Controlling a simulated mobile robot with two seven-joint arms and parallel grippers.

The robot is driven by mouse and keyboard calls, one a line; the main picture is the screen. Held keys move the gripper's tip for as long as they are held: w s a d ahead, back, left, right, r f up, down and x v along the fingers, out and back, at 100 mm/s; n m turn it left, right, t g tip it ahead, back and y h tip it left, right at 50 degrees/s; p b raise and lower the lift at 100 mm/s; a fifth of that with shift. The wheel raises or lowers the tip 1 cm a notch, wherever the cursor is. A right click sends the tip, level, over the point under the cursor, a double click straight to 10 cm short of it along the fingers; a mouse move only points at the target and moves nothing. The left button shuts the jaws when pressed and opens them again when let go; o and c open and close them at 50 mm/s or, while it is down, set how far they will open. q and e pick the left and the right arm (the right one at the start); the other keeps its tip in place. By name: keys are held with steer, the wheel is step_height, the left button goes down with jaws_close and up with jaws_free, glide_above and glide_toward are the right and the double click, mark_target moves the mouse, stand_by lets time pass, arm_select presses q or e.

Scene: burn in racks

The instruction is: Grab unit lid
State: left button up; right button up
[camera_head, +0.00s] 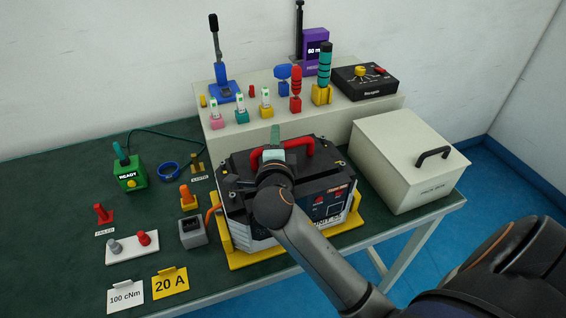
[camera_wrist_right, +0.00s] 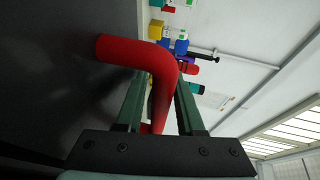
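The unit (camera_head: 335,207) sits on a yellow base on the bench, with a dark lid (camera_head: 233,173) on top. A red handle (camera_head: 300,146) stands on the lid. My right gripper (camera_head: 274,140) is at the left part of this handle, and my wrist hides part of the lid. In the right wrist view the red handle (camera_wrist_right: 163,75) runs between the two green fingers of my right gripper (camera_wrist_right: 162,85). The fingers stand on both sides of it; whether they press on it I cannot tell. My left gripper is not in view.
A white box with a black handle (camera_head: 405,165) stands right of the unit. A raised shelf (camera_head: 240,142) behind carries several colored tools and a black box (camera_head: 365,82). Left are a green READY device (camera_head: 129,174), a grey block (camera_head: 192,232) and label cards. The bench front-left is partly clear.

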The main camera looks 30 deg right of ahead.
steer(key=shift+c, duration=0.2)
jaws_close()
steer(key=shift+r, duration=0.1)
stand_by(1.0)
